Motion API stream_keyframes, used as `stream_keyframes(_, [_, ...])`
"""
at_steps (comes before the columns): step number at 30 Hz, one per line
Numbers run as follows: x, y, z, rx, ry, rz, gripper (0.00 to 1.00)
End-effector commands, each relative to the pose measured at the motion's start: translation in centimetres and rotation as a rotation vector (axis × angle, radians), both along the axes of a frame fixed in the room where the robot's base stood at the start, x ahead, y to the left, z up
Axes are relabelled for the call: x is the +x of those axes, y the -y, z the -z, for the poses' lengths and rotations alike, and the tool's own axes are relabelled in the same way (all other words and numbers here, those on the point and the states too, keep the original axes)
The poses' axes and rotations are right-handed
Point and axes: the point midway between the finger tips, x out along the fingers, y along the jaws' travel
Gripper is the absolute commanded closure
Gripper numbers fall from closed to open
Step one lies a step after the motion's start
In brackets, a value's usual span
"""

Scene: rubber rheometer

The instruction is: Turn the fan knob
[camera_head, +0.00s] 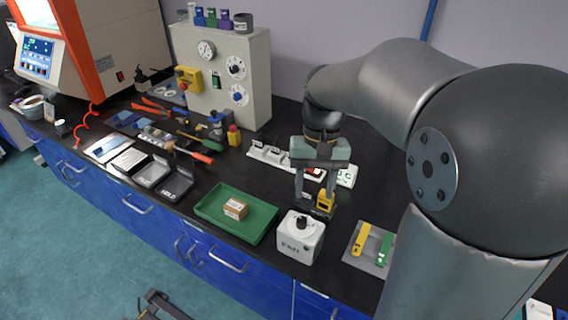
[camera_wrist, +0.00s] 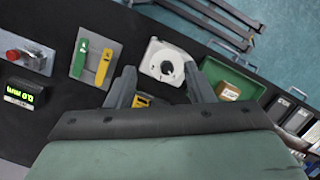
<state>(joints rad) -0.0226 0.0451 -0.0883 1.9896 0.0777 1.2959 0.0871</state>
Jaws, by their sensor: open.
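The fan box (camera_head: 299,244) is a small white block marked "FAN" on the black bench, near its front edge. A black fan knob (camera_head: 302,222) sits on its top. In the wrist view the white fan box (camera_wrist: 152,57) lies beyond the fingertips, with its round knob (camera_wrist: 167,67) facing up. My gripper (camera_head: 314,201) is open and empty, above the bench behind the fan box. In the wrist view my gripper (camera_wrist: 160,82) shows its two fingers apart, with the fan box roughly between and beyond their tips. The fingers appear clear of the knob.
A green tray (camera_head: 208,208) with a cardboard box (camera_head: 235,208) stands left of the fan box. A grey plate (camera_head: 352,260) with yellow and green handles lies to the right. A yellow object (camera_head: 325,202) stands just behind, close to my fingers.

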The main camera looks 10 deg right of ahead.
Motion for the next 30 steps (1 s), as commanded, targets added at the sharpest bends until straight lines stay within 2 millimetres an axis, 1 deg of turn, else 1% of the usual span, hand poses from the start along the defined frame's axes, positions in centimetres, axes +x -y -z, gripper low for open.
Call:
stream_keyframes(1, [2.6, 0.3, -0.4, 0.003, -0.042, 0.027, 0.52])
stream_keyframes(3, [5.3, 0.6, -0.8, 0.006, -0.092, 0.059, 0.52])
stream_keyframes(4, [6.4, 0.7, -0.9, 0.007, -0.111, 0.071, 0.52])
stream_keyframes(6, [8.3, 1.0, -1.1, 0.005, -0.149, 0.092, 0.52])
stream_keyframes(7, [9.0, 1.0, -1.1, 0.005, -0.162, 0.1, 0.52])
stream_keyframes(9, [10.1, 1.1, -1.1, 0.003, -0.186, 0.112, 0.52])
stream_keyframes(11, [10.7, 1.1, -1.0, 0.003, -0.198, 0.12, 0.52])
stream_keyframes(13, [10.9, 1.1, -0.9, 0.003, -0.205, 0.123, 0.52])
stream_keyframes(16, [10.7, 1.1, -0.3, 0.002, -0.208, 0.124, 0.52])
stream_keyframes(20, [9.8, 0.8, 1.6, 0.002, -0.208, 0.124, 0.52])
stream_keyframes(30, [7.1, -0.1, 8.5, 0.002, -0.211, 0.122, 0.52])
